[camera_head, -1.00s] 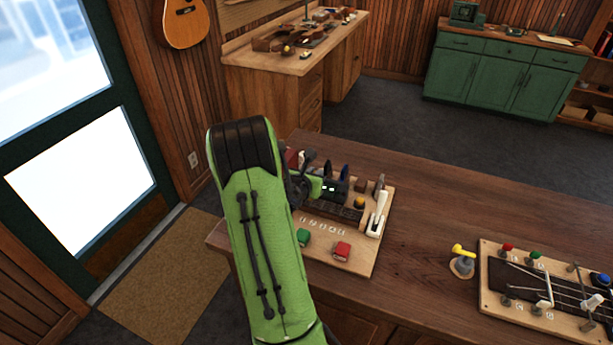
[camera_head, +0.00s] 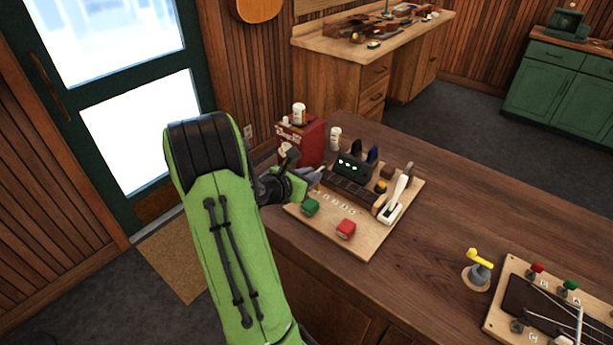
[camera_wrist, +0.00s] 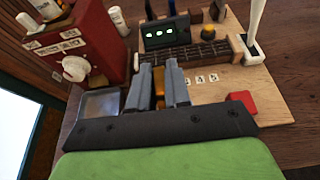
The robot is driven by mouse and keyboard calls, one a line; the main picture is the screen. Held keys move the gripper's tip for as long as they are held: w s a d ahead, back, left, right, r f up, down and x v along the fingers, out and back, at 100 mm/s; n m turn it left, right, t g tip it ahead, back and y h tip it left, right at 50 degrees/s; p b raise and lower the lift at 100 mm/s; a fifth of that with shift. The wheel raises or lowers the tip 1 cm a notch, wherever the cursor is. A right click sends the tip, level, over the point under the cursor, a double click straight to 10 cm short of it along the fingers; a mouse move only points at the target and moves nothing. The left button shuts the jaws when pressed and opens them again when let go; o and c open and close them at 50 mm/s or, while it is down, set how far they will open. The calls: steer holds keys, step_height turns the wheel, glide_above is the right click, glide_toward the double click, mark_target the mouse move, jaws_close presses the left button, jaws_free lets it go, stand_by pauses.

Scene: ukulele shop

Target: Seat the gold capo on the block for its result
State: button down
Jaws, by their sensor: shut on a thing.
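My gripper (camera_head: 312,175) is shut on a gold piece, which I take to be the gold capo (camera_wrist: 158,82). Only a narrow strip of it shows between the grey fingers in the wrist view; in the head view I cannot make it out. The gripper is at the left edge of the wooden test board (camera_head: 372,244). The dark fretted block (camera_head: 345,189) lies on that board, in front of a small black display (camera_head: 352,168) with three pale lights. In the wrist view the fretted block (camera_wrist: 187,55) is beyond the fingertips, and the capo looks apart from it.
A red box (camera_head: 304,143) with a white knob stands behind my gripper. The board also carries a green button (camera_head: 310,207), a red button (camera_head: 345,229) and a tall white lever (camera_head: 397,195). A yellow-topped post (camera_head: 479,268) stands to the right. The table between is clear.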

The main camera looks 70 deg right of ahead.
step_height(320, 180, down, 5)
steer(key=b, duration=0.4)
steer(key=shift+r, duration=0.2)
steer(key=shift+p, duration=0.6)
stand_by(0.5)
steer(key=shift+f+b, duration=0.45)
steer(key=shift+f, duration=0.1)
steer(key=c, duration=1.4)
jaws_free()
steer(key=shift+o, duration=0.2)
steer(key=shift+a, duration=0.1)
steer(key=p+v, duration=0.2)
steer(key=v, duration=0.9)
steer(key=shift+p, duration=0.35)
